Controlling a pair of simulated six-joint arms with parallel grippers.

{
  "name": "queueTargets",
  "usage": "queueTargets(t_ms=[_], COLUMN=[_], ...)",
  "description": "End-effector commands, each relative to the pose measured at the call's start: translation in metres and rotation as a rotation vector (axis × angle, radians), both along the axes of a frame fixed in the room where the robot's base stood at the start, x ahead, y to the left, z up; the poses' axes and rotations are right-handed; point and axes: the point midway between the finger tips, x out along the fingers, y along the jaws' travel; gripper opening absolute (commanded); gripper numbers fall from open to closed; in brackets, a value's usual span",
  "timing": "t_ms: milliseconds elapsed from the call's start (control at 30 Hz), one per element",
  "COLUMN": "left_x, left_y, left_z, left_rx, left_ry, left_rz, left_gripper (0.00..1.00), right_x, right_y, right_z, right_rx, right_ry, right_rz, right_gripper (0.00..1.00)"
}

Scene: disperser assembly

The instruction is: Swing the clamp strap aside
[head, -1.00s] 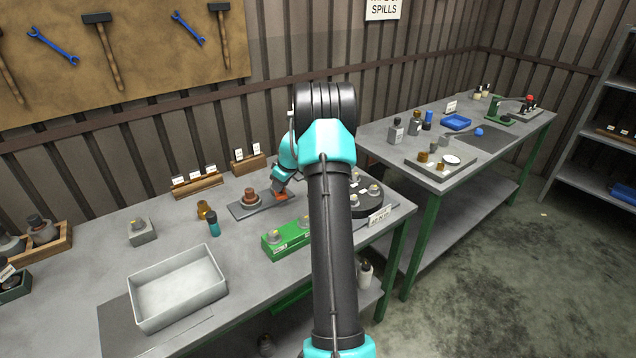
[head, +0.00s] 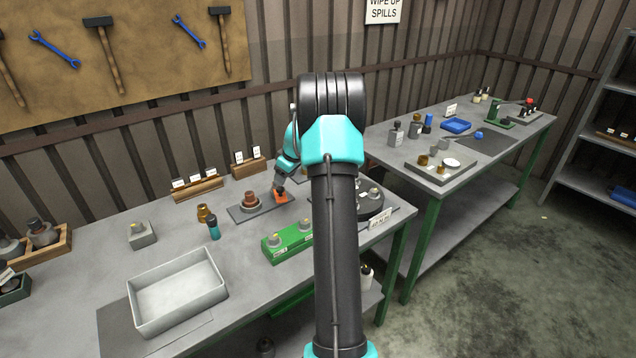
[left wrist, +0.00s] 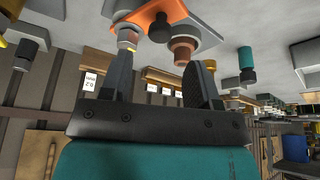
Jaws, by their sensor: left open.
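The orange clamp strap (head: 283,198) sits at the right end of a grey fixture plate (head: 238,213), beside a brown stepped part (head: 250,199). My left gripper (head: 279,190) is right at the strap in the head view; its fingers are too small there to show contact. In the left wrist view my left gripper (left wrist: 160,72) is open, with nothing between its fingers. My right gripper is not in view.
A green block (head: 288,242) stands in front of the plate, and a dark round carousel (head: 368,203) is to the right, partly behind my arm. Small bottles (head: 213,228) and an empty grey tray (head: 178,288) are to the left. Label racks (head: 196,187) stand behind.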

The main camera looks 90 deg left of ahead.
Motion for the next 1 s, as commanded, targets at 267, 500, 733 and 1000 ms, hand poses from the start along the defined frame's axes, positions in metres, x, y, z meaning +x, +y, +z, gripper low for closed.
queueTargets(t_ms=[267, 500, 733, 1000], left_x=[0.018, 0.032, 0.036, 0.037], left_y=[-0.011, -0.019, -0.023, -0.023], left_z=[0.051, 0.089, 0.104, 0.105], left_rx=[0.003, 0.002, 0.000, 0.000], left_ry=[0.000, -0.001, 0.000, 0.000], left_rz=[-0.002, -0.001, 0.000, 0.000], left_gripper=[0.56, 0.56, 0.56, 0.56], right_x=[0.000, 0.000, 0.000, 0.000], right_y=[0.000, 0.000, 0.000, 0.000], right_z=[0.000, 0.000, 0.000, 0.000], right_rx=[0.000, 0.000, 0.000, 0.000], right_ry=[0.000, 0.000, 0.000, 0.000], right_rz=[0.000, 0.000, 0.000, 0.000], right_gripper=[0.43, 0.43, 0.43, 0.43])
